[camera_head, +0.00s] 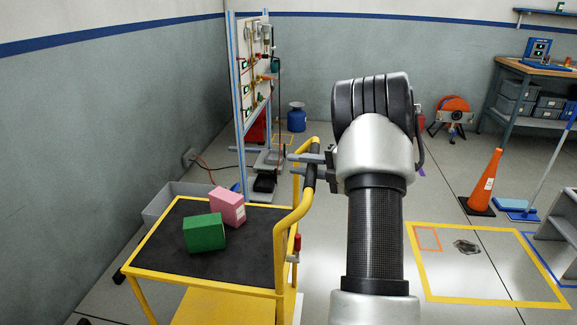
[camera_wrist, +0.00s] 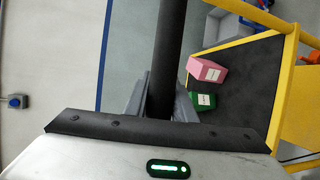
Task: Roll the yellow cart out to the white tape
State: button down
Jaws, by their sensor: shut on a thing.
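The yellow cart (camera_head: 282,236) stands at the lower left of the head view, with a black top deck and a raised yellow handle on its right side. My gripper (camera_head: 303,164) is shut on the handle's black grip (camera_head: 309,178). In the wrist view the dark grip bar (camera_wrist: 166,55) runs between the fingers of my gripper (camera_wrist: 160,100), and the cart's yellow frame (camera_wrist: 285,85) is at right. A green box (camera_head: 204,232) and a pink box (camera_head: 228,206) rest on the deck. I cannot make out any white tape for certain.
A yellow taped floor square (camera_head: 480,300) with a dark patch inside lies at right. An orange cone (camera_head: 484,180) stands beyond it. A grey bin (camera_head: 165,203) is behind the cart, near the left wall. A tool panel (camera_head: 254,75) stands at the back.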

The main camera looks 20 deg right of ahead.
jog(key=shift+s+d, duration=0.1)
jog(key=shift+d, duration=0.1)
jog(key=c, duration=1.5)
grip_release()
jog(key=p+v, duration=0.2)
jog(key=v, duration=1.5)
jog(key=shift+s, duration=0.2)
